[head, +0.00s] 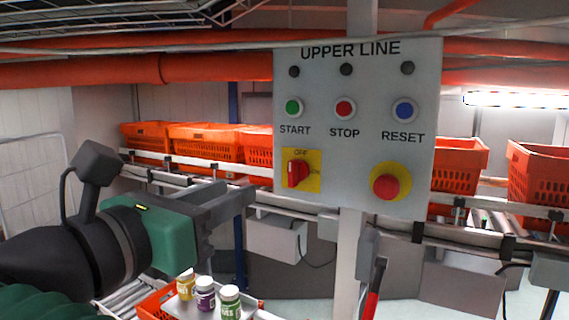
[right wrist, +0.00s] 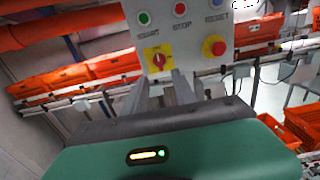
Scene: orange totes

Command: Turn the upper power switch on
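The power switch is a red rotary knob (head: 298,173) on a yellow plate (head: 314,157), at the lower left of the grey "UPPER LINE" panel (head: 340,215). "OFF" is printed above the knob, and a small label, too small to read surely, is at its right. The knob looks upright, toward OFF. My right gripper (head: 240,194) is open and empty, left of and apart from the switch. In the right wrist view, the knob (right wrist: 159,59) shows just beyond the gap between the fingertips (right wrist: 160,78). My left gripper is not in view.
The panel also has a green START button (head: 293,107), a red STOP button (head: 344,108), a blue RESET button (head: 404,110) and a red mushroom button (head: 386,186). Orange totes (head: 205,140) stand on the conveyor behind. Several bottles (head: 205,293) stand below my gripper.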

